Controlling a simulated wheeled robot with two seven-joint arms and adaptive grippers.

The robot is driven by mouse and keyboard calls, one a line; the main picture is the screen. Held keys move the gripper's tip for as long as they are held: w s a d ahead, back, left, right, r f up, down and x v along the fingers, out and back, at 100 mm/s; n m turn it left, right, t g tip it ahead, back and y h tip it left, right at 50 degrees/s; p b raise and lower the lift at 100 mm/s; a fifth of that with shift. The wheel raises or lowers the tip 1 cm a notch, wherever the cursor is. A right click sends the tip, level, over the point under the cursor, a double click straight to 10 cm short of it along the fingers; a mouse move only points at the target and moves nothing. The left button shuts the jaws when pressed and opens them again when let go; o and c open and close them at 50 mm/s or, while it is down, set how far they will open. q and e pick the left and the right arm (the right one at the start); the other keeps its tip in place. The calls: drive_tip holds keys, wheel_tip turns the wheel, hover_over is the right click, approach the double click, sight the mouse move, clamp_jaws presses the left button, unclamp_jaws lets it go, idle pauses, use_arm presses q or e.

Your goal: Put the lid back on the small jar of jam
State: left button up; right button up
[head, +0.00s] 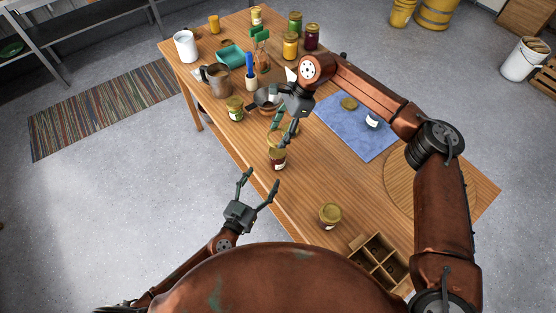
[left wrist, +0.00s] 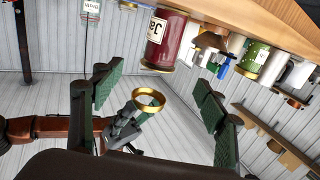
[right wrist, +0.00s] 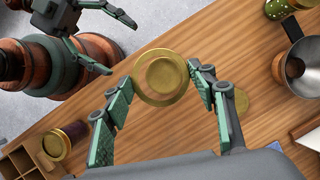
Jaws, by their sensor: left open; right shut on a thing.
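The small jar of dark red jam (head: 278,160) stands upright near the table's front-left edge. It also shows, upside down, in the left wrist view (left wrist: 166,40). My right gripper (right wrist: 155,82) is shut on a gold lid (right wrist: 160,77). In the left wrist view the lid (left wrist: 148,98) appears as a gold ring held above the jar, apart from it. My left gripper (head: 257,190) is open and empty, off the table edge, just left of and below the jar.
A lidded jar (head: 330,215) and a wooden divided box (head: 378,262) are at the front. A blue cloth (head: 355,130) bears a gold disc (head: 349,103) and a small white-labelled item.

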use_arm(q)
drive_tip(key=x, duration=1.2)
drive_tip(key=shift+a, duration=0.1)
drive_tip(key=shift+c, duration=0.6)
drive_tip(key=c, duration=1.7)
use_arm(e)
hover_over(277, 151)
drive_tip(key=shift+w+d+f, duration=0.1)
drive_tip(key=shift+d+f, duration=0.1)
drive_tip(key=shift+f, duration=1.05)
drive_tip(key=shift+w+d+f, duration=0.1)
drive_tip(key=shift+d+f, duration=0.1)
drive_tip(key=shift+f, duration=1)
drive_tip(key=shift+f, duration=0.9)
drive_tip(key=shift+f, duration=0.55)
drive_tip(key=shift+f, duration=0.3)
drive_tip(key=shift+c, duration=0.7)
